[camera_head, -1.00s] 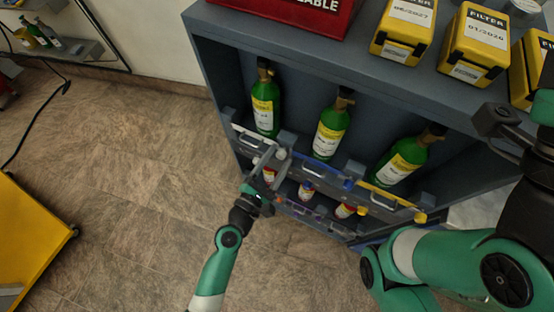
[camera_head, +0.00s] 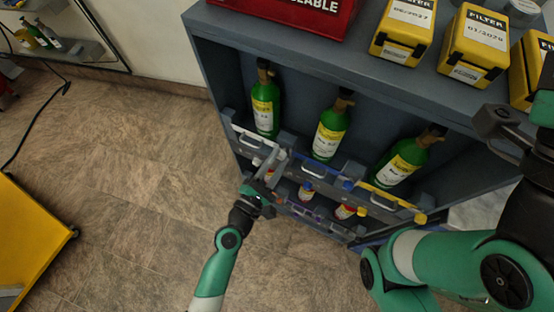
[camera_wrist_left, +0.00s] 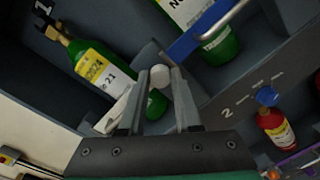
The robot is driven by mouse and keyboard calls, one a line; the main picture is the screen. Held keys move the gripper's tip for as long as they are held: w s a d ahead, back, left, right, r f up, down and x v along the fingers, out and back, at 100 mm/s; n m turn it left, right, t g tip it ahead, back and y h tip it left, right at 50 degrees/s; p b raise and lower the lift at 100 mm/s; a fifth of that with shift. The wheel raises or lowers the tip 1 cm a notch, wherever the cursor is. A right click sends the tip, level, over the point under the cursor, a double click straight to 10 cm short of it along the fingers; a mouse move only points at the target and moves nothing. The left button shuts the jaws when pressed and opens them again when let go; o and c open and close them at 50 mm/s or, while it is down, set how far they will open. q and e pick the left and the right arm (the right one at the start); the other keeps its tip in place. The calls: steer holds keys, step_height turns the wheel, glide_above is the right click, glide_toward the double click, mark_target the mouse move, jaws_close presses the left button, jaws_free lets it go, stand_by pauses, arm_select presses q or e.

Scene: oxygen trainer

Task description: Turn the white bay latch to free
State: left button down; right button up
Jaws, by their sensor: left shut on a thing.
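The white bay is the leftmost one on the shelf, with a white-edged front bar (camera_head: 252,136) before a green bottle (camera_head: 265,103). My left gripper (camera_head: 272,160) is at the right end of this bar, low in front of the shelf. In the left wrist view, its two fingers (camera_wrist_left: 160,92) stand either side of a white latch knob (camera_wrist_left: 160,74) and are shut on it. The fingers partly hide the latch, so its exact angle cannot be told. My right gripper (camera_head: 497,122) is at the right edge, away from the latch; its jaw opening is unclear.
Blue-edged (camera_head: 321,170) and yellow-edged (camera_head: 392,198) bars front the other bays, with green bottles behind. Small red bottles stand on the level below. Yellow filter boxes (camera_head: 404,30) and a red case (camera_head: 290,12) sit on top.

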arm_select(q)
steer(key=shift+m, duration=0.3)
steer(key=m, duration=0.3)
steer(key=shift+m, duration=0.3)
steer(key=m, duration=0.4)
steer(key=shift+b, duration=0.35)
steer(key=m, duration=0.4)
steer(key=shift+d+m+y+b, duration=0.1)
steer(key=shift+m+y+b, duration=0.25)
steer(key=shift+m+y, duration=0.05)
steer(key=m, duration=0.3)
steer(key=shift+m+b, duration=0.35)
steer(key=shift+m, duration=0.05)
steer(key=c, duration=0.6)
jaws_free()
